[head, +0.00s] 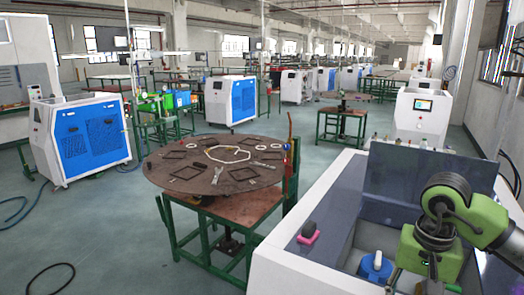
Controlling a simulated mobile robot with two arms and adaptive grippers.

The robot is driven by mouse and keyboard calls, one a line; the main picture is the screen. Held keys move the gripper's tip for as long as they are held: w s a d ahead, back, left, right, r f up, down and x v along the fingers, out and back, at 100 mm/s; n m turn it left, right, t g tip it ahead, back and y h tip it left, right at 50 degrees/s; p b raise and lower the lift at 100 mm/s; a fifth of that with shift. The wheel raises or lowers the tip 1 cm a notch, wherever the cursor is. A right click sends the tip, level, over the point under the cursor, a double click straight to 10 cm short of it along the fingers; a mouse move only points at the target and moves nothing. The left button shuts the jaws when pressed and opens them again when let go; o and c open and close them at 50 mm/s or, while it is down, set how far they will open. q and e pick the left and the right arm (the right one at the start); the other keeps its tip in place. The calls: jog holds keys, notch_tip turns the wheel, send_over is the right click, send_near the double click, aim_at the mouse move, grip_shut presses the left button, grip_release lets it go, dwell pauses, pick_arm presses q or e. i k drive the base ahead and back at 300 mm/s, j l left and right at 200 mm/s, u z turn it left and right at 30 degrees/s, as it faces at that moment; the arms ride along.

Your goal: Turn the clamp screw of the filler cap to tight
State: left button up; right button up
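The generator is a large white housing (300,262) with a dark top panel at the lower right of the head view. A blue part with a white knob or lever (375,265) sits in its open recess; it may be the filler cap with its clamp screw, but it is too small to tell how tight it is. My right arm, green and dark grey, comes in from the right. Its end (432,276) is just right of the blue part, partly cut off by the bottom edge, and its fingers cannot be made out. My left gripper is not in view.
A pink part with a dark top (308,232) sits on the housing's left ledge. The raised dark panel (408,184) stands behind the recess. A round brown table (180,172) with flat parts and tools stands to the left. Open floor lies at far left.

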aim_at(378, 263)
jog(key=k, duration=1)
